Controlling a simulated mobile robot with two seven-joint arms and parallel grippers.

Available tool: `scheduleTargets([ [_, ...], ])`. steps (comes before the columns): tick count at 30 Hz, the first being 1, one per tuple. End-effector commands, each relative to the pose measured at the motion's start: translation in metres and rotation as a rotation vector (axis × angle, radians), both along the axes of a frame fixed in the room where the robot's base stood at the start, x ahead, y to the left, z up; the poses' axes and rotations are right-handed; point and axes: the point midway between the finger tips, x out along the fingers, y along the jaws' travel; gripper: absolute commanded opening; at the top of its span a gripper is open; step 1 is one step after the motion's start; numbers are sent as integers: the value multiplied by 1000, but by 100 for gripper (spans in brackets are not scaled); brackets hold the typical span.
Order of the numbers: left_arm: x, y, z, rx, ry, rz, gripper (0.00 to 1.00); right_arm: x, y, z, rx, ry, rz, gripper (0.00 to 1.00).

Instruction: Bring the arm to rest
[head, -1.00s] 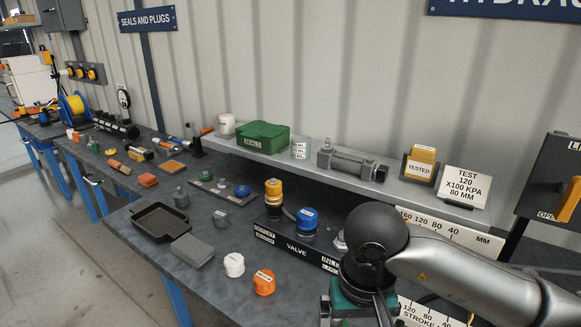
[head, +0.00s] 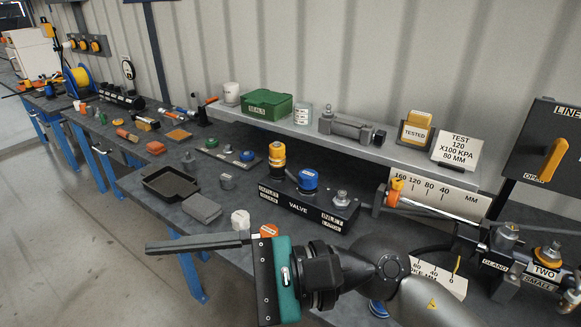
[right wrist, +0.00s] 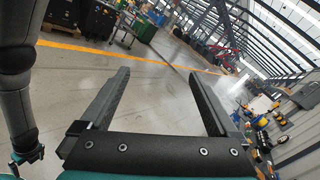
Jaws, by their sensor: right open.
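My right gripper (head: 165,246) comes in from the right in the head view. It is held in front of the bench edge, its fingers reaching left above the floor. In the right wrist view the right gripper (right wrist: 160,76) is open, its two fingers wide apart with nothing between them. An arm of mine hangs at the left of the right wrist view, with a small teal and dark end (right wrist: 27,155). Its jaws are too small to read. The left arm does not show in the head view.
The bench holds a valve block (head: 310,203) with couplers, a black tray (head: 170,183), a grey block (head: 202,208), and white and orange caps (head: 240,219) close behind my gripper. A shelf (head: 310,128) runs behind. The floor (head: 90,250) at left is clear.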

Motion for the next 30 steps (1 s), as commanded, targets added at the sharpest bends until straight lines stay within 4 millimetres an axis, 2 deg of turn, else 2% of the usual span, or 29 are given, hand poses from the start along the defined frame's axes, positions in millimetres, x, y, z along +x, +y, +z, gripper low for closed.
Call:
scheduleTargets([
  [1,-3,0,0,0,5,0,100,6,-1,20,101,123,-44,96],
  [3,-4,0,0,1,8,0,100,20,-8,45,237,297,-105,96],
  [6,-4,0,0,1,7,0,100,47,-27,72,430,552,-185,96],
  [9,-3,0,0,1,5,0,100,77,-54,86,619,813,-259,96],
  [13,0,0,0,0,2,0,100,118,-99,81,867,1156,-351,96],
  [17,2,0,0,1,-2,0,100,151,-147,50,1119,1494,-437,96],
  [20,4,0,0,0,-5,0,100,167,-182,11,1320,1748,-505,96],
  [21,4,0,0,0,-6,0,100,169,-196,-7,1402,1846,-534,96],
  [25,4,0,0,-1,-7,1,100,164,-233,-75,1680,2148,-633,96],
  [28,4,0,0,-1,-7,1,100,144,-255,-130,1905,2357,-721,96],
  [29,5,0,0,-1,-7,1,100,136,-260,-146,-1893,-2313,719,96],
  [30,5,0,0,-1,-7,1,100,123,-265,-166,-1837,-2203,705,96],
])
